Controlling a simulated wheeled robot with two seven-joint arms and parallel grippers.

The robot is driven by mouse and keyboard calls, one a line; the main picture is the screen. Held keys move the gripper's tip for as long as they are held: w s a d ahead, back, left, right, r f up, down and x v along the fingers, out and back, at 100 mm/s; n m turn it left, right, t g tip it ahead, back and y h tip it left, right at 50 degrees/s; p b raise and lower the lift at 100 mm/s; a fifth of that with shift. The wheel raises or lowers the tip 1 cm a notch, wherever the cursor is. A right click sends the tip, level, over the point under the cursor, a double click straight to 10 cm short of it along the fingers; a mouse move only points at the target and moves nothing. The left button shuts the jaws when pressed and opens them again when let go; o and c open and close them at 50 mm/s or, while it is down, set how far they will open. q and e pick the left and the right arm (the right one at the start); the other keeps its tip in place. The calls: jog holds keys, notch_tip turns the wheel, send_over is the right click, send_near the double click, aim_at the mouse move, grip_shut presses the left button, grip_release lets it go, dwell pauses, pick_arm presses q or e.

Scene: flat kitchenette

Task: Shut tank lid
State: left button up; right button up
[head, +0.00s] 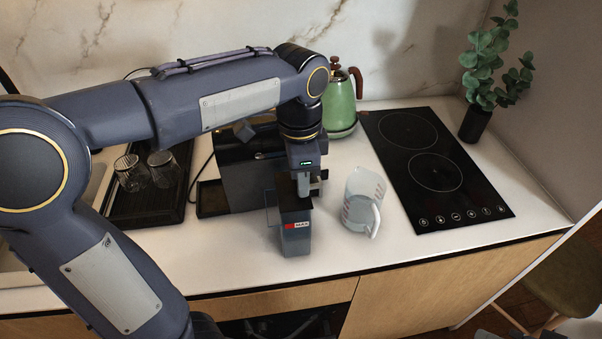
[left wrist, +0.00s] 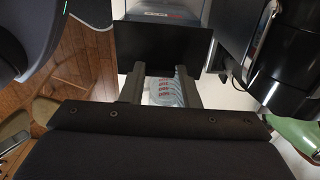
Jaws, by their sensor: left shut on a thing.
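The water tank (head: 297,237) is a grey box with a small red and white label, at the front of the dark coffee machine (head: 240,170). Its dark flat lid (left wrist: 165,47) shows as a black panel across the fingertips in the left wrist view. My left gripper (head: 303,190) points down at the top of the tank and is shut on the lid. The grip itself is partly hidden.
A clear measuring jug (head: 362,203) with red marks stands close to the right of the tank. A green kettle (head: 340,105) is behind, and a black hob (head: 432,165) lies to the right. Two glasses (head: 163,168) stand on a black tray (head: 150,208) at the left.

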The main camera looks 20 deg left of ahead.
pick_arm(q)
jog(key=o, duration=1)
notch_tip(320, 180, up, 8)
jog(key=shift+s+a+f, duration=0.1)
